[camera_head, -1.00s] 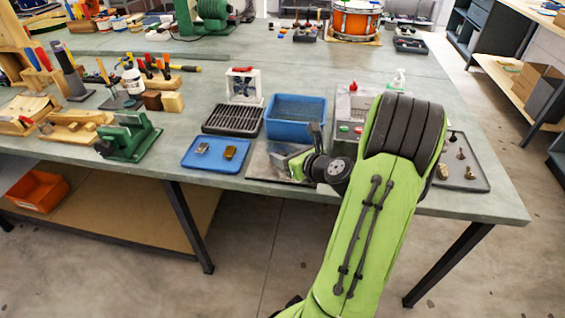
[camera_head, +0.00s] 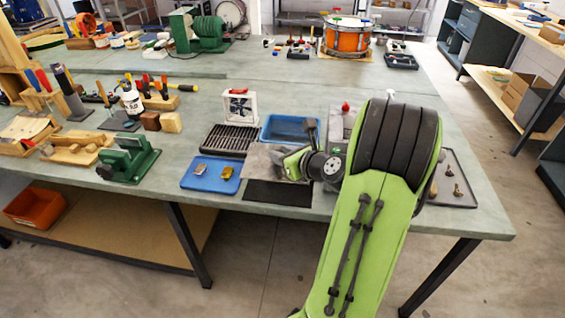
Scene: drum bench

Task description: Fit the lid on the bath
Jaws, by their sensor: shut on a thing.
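The bath is an open blue tub (camera_head: 284,121) near the middle of the bench; its front is hidden behind the lid. The lid is a flat grey plate (camera_head: 262,163), raised over a dark mat (camera_head: 278,193) in front of the bath. My gripper (camera_head: 296,163) is shut on the lid at its right side. My wrist hides part of the lid, and the fingertips are hard to make out.
A black slatted rack (camera_head: 228,139) stands left of the bath, with a blue tray (camera_head: 210,186) of small metal parts in front of it. A grey unit with a red knob (camera_head: 346,108) stands right of the bath, partly behind my arm. A dark tray (camera_head: 462,190) lies at the right.

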